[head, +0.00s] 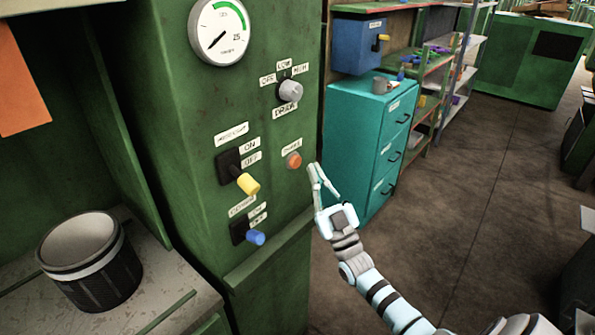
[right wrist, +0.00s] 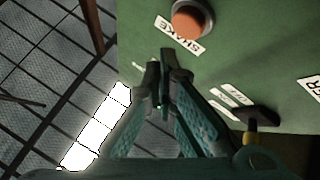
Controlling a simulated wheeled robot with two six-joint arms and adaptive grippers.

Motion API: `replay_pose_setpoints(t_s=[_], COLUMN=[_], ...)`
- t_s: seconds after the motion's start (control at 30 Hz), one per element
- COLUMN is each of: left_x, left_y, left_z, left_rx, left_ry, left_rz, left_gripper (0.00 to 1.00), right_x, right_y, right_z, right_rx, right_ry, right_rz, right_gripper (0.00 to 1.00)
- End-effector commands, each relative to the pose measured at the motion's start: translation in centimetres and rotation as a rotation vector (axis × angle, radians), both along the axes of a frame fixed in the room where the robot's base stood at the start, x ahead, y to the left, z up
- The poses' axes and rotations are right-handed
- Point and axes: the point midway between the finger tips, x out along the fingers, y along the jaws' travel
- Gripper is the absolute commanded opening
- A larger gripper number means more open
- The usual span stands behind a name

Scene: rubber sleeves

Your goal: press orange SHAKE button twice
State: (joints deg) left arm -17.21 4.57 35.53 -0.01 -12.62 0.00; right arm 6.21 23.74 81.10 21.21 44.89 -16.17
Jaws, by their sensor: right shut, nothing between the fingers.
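The orange SHAKE button (head: 293,160) is a round button in a grey ring on the front of the green machine panel (head: 215,110). It also shows in the right wrist view (right wrist: 188,22), with the SHAKE label (right wrist: 180,36) beside it. My right gripper (head: 314,168) is shut and empty, just right of the button in the head view. In the right wrist view its closed fingertips (right wrist: 164,62) lie below the button in the picture. I see no contact with the button; the exact gap to the panel is hard to judge. My left gripper is not in view.
Close by on the panel are a yellow-handled lever (head: 247,183), a blue-handled lever (head: 254,237), a grey knob (head: 290,91) and a gauge (head: 219,32). A teal cabinet (head: 365,140) stands behind my right gripper. A black bucket (head: 95,270) stands at left. Floor at right is open.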

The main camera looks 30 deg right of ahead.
Motion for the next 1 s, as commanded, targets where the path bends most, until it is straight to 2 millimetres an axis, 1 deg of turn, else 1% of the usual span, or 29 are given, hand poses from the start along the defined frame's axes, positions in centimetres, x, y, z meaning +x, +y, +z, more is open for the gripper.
replay_pose_setpoints(t_s=[0.03, 0.23, 1.0], left_x=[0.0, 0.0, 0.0], left_y=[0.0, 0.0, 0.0], left_z=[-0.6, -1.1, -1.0], left_rx=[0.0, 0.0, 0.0], left_ry=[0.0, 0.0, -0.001], left_rz=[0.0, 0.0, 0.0], left_gripper=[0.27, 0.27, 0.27], right_x=[0.5, 1.6, 1.6], right_y=[0.1, 0.5, 0.5], right_z=[-0.3, 0.0, 0.1], right_rx=[0.001, 0.0, 0.0], right_ry=[-0.001, -0.001, 0.0], right_rz=[0.0, 0.0, 0.0], right_gripper=[0.0, 0.0, 0.0])
